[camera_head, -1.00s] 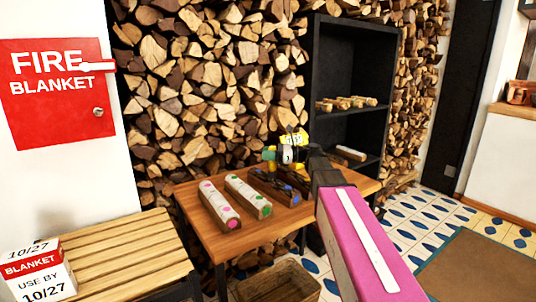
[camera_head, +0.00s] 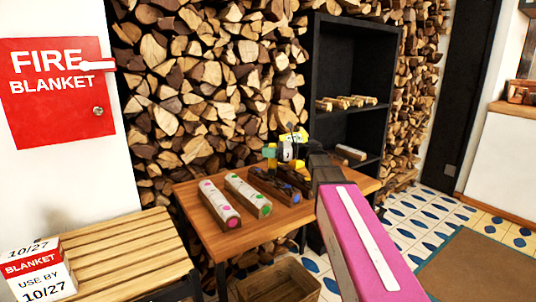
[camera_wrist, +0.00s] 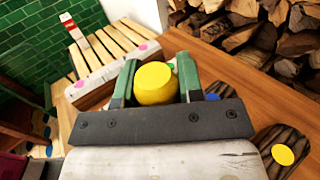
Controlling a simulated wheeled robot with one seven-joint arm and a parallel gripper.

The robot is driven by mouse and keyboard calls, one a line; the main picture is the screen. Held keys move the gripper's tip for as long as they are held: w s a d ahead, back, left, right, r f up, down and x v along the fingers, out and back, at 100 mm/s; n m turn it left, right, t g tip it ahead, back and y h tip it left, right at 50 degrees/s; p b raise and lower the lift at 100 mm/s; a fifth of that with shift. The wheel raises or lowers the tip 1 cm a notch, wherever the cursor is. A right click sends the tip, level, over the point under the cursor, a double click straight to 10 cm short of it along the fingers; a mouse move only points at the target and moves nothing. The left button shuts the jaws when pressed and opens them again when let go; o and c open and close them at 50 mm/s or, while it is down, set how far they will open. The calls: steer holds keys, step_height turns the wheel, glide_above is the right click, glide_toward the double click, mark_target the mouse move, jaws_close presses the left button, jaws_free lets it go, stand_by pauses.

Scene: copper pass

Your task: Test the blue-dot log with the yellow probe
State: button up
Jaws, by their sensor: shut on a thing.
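My gripper (camera_head: 271,160) is above the back of the wooden table, shut on the yellow probe (camera_head: 293,137). In the wrist view the probe's round yellow end (camera_wrist: 155,84) sits between the green fingers. The blue-dot log (camera_head: 284,192) is dark-barked and lies on the table below the gripper, partly hidden by it. In the wrist view one blue dot (camera_wrist: 212,97) shows just right of the fingers. The probe's tip is hidden, so I cannot tell whether it touches the log.
A pale pink-dot log (camera_head: 220,204) and a pale green-dot log (camera_head: 248,194) lie to the left on the table (camera_head: 225,244). A dark yellow-dot log (camera_wrist: 295,140) shows at right in the wrist view. A black shelf (camera_head: 318,70) stands behind; a slatted bench (camera_head: 120,250) is at left.

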step_height(320, 180, up, 6)
stand_by(0.7)
steer(key=shift+s, duration=0.1)
stand_by(0.7)
